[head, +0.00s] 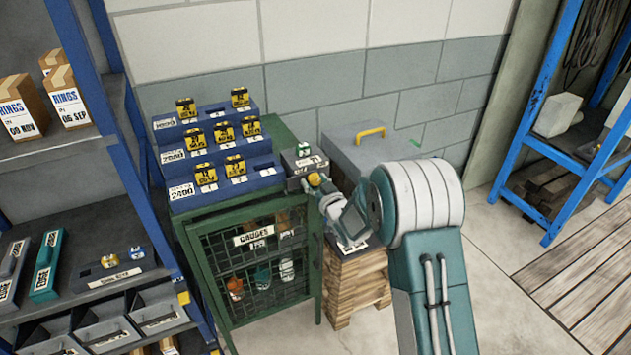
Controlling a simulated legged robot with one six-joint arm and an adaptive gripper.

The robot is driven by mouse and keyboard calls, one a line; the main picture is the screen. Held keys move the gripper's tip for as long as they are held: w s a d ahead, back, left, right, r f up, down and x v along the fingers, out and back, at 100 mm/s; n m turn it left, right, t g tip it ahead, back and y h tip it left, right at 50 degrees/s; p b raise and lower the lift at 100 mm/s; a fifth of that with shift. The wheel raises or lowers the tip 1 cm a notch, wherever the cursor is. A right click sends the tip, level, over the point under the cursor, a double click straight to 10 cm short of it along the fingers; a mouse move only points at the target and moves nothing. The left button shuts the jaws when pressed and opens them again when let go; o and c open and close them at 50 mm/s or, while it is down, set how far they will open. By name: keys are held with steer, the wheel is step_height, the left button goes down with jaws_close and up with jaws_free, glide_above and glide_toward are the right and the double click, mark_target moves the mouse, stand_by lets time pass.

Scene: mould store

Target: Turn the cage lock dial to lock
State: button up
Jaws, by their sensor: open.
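The green cage (188,240) stands against the wall with its mesh door facing me and a white GAUGES label on it. Several small coloured items show behind the mesh. My gripper (318,186) is open at the cage's upper right corner, in front of a small dark box. A small yellow piece shows at its tips; I cannot tell whether it belongs to the gripper. I cannot make out the lock dial, and my gripper and arm cover part of the cage's right side. Contact cannot be told.
Blue stepped racks (222,188) with yellow blocks stand on the cage top. Blue shelving (90,75) stands close on the left.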

steer(key=shift+d+r, duration=0.1)
jaws_close()
steer(key=shift+d, duration=0.1)
steer(key=shift+w+r, duration=0.1)
